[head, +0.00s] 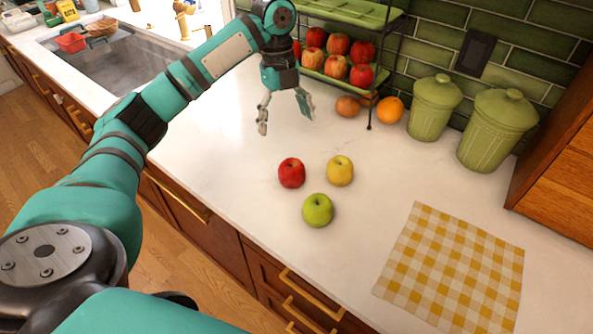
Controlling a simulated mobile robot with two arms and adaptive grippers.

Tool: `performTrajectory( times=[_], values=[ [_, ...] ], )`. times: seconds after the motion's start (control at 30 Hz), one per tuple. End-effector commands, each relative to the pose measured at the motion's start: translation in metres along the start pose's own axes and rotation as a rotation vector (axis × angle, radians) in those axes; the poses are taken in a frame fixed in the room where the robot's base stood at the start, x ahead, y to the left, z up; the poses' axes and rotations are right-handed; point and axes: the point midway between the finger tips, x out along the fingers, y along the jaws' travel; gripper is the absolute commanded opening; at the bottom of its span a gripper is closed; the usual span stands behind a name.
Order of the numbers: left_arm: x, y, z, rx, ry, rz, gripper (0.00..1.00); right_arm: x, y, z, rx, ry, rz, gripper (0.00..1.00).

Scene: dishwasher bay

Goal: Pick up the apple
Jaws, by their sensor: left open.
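Three loose apples sit close together on the white counter in the head view: a red apple (291,173), a yellow apple (340,170) and a green apple (318,210) nearest me. More red apples (337,66) lie on the green tiered rack at the back. My left gripper (283,120) is open and empty, pointing down above the counter. In the picture it is above the red apple, in front of the rack's left side, and touches no loose apple. My right gripper is not in view.
The green rack (341,12) has dark metal legs. Oranges (390,109) lie beside it, and two green lidded canisters (497,130) stand at the right. A yellow checked cloth (452,268) lies at front right. A sink (122,68) is at upper left. Counter around the three apples is clear.

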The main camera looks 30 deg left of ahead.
Motion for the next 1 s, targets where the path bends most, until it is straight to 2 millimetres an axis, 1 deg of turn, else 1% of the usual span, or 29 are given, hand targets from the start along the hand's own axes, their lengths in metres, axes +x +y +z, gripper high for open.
performTrajectory(
  times=[0.03, 0.2, 0.3, 0.37, 0.43, 0.6, 0.67, 0.83, 0.9, 1.0],
  values=[
    [0.011, 0.001, 0.000, -0.001, 0.001, 0.007, 0.92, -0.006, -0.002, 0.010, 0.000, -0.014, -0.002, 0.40],
    [0.048, 0.001, -0.001, -0.001, 0.001, 0.006, 0.92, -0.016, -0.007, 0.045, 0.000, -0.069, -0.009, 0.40],
    [0.069, 0.001, -0.001, -0.001, 0.000, 0.004, 0.92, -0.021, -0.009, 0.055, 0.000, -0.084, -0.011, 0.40],
    [0.079, 0.000, -0.001, -0.001, 0.000, 0.003, 0.92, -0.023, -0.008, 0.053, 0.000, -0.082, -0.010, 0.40],
    [0.088, 0.000, -0.001, -0.001, 0.000, 0.002, 0.92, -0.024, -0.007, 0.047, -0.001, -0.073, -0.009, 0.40],
    [0.099, -0.001, -0.001, 0.000, -0.001, 0.000, 0.92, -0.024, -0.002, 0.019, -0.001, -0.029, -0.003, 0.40],
    [0.103, 0.000, -0.002, -0.001, -0.001, 0.002, 0.92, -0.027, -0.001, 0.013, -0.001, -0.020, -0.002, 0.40],
    [0.127, -0.001, -0.004, -0.001, 0.001, 0.004, 0.92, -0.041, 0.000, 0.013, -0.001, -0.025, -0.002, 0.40],
    [0.138, -0.001, -0.004, -0.001, -0.001, 0.003, 0.92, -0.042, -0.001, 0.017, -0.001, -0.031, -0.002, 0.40],
    [0.147, -0.001, -0.003, -0.001, -0.002, 0.001, 0.92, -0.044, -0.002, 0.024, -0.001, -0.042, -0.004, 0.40]
  ],
)
